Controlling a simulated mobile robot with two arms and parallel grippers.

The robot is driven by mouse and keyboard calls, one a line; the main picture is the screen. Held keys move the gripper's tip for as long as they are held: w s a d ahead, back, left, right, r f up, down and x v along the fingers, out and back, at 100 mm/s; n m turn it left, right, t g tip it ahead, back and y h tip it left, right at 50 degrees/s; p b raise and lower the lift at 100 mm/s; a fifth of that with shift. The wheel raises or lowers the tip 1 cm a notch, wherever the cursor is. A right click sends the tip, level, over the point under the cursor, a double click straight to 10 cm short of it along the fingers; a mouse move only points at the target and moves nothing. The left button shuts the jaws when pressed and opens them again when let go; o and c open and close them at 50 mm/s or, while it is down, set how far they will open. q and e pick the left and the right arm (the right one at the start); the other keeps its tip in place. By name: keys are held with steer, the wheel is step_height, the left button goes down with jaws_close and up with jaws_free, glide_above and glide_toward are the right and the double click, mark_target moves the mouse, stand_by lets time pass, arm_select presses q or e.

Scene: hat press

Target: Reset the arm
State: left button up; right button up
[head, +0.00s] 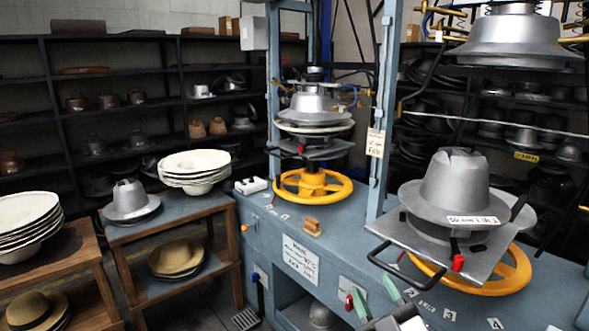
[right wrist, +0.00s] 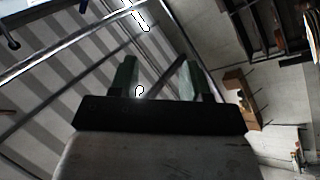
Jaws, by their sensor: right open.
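My right gripper (head: 376,297) shows at the bottom of the head view, in front of the blue press bench (head: 262,235). Its two green fingers are apart with nothing between them. In the right wrist view the open gripper (right wrist: 157,76) points at a ribbed ceiling, and no object is near the fingers. The near hat press has a grey metal hat mould (head: 455,185) on a plate with a black handle, above a yellow wheel (head: 500,277). Its upper metal die (head: 515,38) hangs well above the mould. My left gripper is not in view.
A second press with a yellow wheel (head: 312,187) stands further back on the bench. White hat bodies (head: 195,165) and a grey hat mould (head: 130,200) sit on a wooden side table. Dark shelves (head: 115,72) with hats line the wall. A small wooden brush (head: 312,228) lies on the bench.

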steer(key=s+d+f+m+g+h, duration=0.3)
steer(key=d+f+m+g+h, duration=0.1)
steer(key=f, duration=0.3)
steer(key=s+d+f+m+g+h, duration=0.3)
steer(key=f+m+h, duration=0.1)
steer(key=f, duration=0.4)
steer(key=s+f+m+g, duration=0.1)
steer(key=s+f+g, duration=0.5)
steer(key=s, duration=0.3)
steer(key=s+f+g, duration=0.5)
steer(key=s, duration=0.5)
step_height(320, 180, down, 28)
steer(key=s+g, duration=0.1)
steer(key=s+d+f+g, duration=0.1)
steer(key=s+d+f, duration=0.2)
steer(key=s+f, duration=1.1)
steer(key=shift+s+d+f+g+y, duration=0.2)
steer(key=shift+s+g+y, duration=0.1)
steer(key=shift+s, duration=0.7)
